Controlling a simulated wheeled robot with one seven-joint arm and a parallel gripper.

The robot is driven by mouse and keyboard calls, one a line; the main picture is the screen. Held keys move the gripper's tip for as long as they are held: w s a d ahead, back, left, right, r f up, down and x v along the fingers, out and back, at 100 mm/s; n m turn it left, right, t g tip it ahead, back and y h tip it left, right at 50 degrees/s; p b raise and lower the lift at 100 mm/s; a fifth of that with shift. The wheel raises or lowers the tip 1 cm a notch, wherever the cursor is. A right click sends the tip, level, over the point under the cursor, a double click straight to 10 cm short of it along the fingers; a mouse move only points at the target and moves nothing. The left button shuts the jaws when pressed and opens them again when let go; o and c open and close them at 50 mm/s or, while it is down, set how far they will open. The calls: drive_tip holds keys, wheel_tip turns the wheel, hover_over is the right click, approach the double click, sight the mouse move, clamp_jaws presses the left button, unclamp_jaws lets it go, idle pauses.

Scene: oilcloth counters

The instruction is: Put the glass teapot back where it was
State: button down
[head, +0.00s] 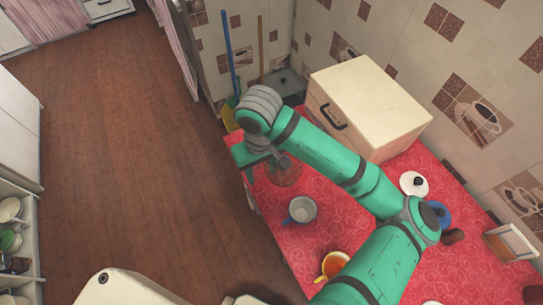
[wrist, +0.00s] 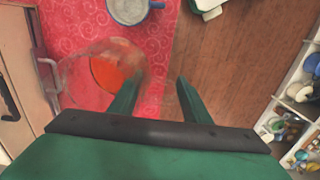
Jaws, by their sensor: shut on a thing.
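The glass teapot (head: 287,173) is clear, with orange-red inside, and shows at the left end of the red counter, partly behind my arm. In the wrist view the teapot (wrist: 108,68) is on the left, its clear handle pointing left toward the cream box. My gripper (head: 262,165) is at the teapot, over the counter's edge. In the wrist view my gripper (wrist: 158,82) has its fingers some way apart, shut on the teapot; the left finger overlaps its right side. The exact grip is hard to see through the glass. I cannot tell whether the teapot touches the counter.
A grey-white mug (head: 302,209) and an orange cup (head: 335,265) stand on the red counter (head: 285,237) near its front edge. A cream box with a handle (head: 370,95) stands at the back. A white lid (head: 414,184) lies right of it. The wooden floor (head: 130,150) is clear.

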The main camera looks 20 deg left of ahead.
drive_tip(key=shift+w+a+f, duration=0.6)
drive_tip(key=shift+w+f, duration=0.85)
drive_tip(key=shift+w, duration=0.2)
drive_tip(key=shift+w+a+f, duration=0.6)
drive_tip(key=shift+w+f, duration=0.9)
drive_tip(key=shift+w, duration=0.15)
drive_tip(key=shift+w+a+f, duration=0.6)
drive_tip(key=shift+w+f, duration=0.85)
drive_tip(key=shift+w, duration=0.2)
drive_tip(key=shift+f, duration=1.35)
drive_tip(key=shift+f, duration=0.1)
drive_tip(key=c, duration=1)
unclamp_jaws()
wheel_tip(320, 180, up, 12)
drive_tip(key=shift+r, duration=0.15)
